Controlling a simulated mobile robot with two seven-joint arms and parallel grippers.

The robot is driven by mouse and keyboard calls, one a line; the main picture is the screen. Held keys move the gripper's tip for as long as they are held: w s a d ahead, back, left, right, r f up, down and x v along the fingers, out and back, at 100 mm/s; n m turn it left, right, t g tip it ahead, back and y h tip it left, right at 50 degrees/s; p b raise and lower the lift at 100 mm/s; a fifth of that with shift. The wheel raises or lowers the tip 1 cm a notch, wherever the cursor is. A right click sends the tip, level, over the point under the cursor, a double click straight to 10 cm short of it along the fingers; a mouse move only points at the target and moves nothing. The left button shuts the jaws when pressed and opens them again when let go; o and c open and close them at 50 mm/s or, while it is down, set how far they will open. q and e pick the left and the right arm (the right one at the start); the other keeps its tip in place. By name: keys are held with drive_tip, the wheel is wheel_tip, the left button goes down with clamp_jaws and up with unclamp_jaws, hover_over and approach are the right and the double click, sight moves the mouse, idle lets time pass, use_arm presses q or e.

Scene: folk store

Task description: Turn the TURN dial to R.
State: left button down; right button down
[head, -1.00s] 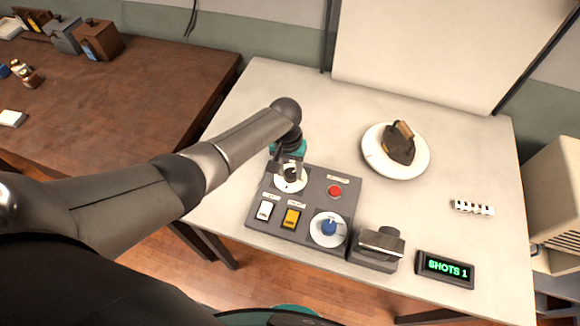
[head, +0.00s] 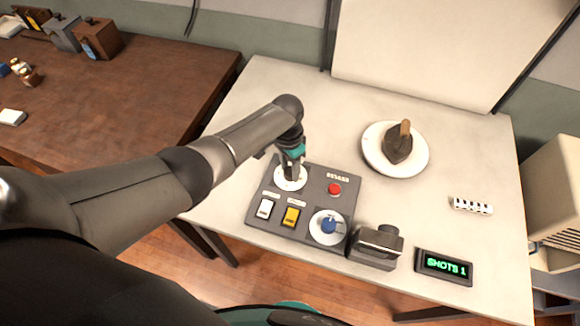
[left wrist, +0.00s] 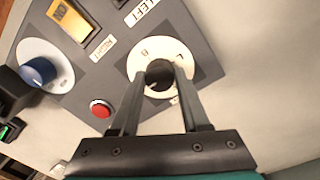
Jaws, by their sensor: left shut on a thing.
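A grey control panel (head: 262,225) lies on the light table. A dark iron (head: 397,149) stands on a round white plate (head: 375,158) behind the panel. My right gripper is out of view.
The panel also has a red button (head: 334,189), a white switch (head: 265,208), a yellow switch (head: 291,217) and a blue-knobbed dial (head: 329,225). A dark device (head: 375,248) and a display reading SHOTS 1 (head: 444,266) are to the right. A white backdrop (head: 440,45) stands behind.

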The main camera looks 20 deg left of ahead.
sight(288, 169)
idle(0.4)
use_arm(q)
drive_tip(key=shift+c, duration=1.9)
unclamp_jaws()
wheel_tip(288, 169, up, 15)
drive_tip(key=p, duration=0.3)
drive_tip(key=shift+w+a, duration=0.2)
drive_tip(key=shift+a, duration=0.1)
